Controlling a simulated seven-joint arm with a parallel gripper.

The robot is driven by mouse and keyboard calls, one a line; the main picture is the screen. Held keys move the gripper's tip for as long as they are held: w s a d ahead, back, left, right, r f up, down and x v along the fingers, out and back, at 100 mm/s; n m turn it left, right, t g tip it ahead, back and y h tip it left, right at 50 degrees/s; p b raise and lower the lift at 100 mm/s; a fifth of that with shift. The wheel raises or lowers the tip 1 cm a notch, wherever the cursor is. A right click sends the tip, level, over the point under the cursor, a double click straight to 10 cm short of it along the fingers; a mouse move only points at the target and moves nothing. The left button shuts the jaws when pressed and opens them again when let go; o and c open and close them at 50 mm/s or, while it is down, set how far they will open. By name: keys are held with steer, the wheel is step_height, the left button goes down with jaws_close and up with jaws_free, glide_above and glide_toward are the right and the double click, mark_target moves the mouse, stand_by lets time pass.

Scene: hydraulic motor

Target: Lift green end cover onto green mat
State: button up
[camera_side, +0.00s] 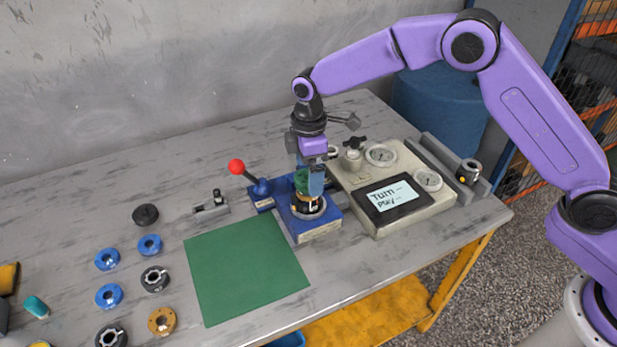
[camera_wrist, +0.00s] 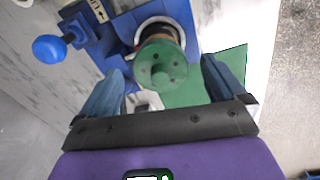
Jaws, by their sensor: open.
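The green end cover (camera_wrist: 162,66) sits on top of a black and brass motor body in the blue fixture, and shows in the side view as a green patch (camera_side: 301,181) partly hidden by a finger. My gripper (camera_side: 308,180) points down over the fixture. In the wrist view its two blue fingers (camera_wrist: 168,88) are apart, with the cover ahead of and between them; I cannot tell whether either touches it. The green mat (camera_side: 246,268) lies flat and empty on the table, left of the fixture. A part of it shows behind the cover in the wrist view (camera_wrist: 205,90).
The blue fixture (camera_side: 322,229) has a red-knobbed lever (camera_side: 237,167) at its left. A beige gauge panel (camera_side: 415,207) stands close at its right. Several blue rings (camera_side: 149,245) and black parts (camera_side: 154,279) lie left of the mat.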

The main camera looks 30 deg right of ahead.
steer(key=c, duration=1.3)
steer(key=shift+c, duration=0.2)
steer(key=shift+r, duration=0.2)
steer(key=shift+r, duration=0.25)
step_height(320, 180, up, 2)
steer(key=s+d+r, duration=0.6)
steer(key=s+r, duration=0.4)
steer(key=s, duration=0.2)
steer(key=shift+s+d, duration=0.2)
steer(key=shift+d, duration=0.1)
steer(key=shift+r, duration=0.25)
steer(key=shift+r, duration=0.65)
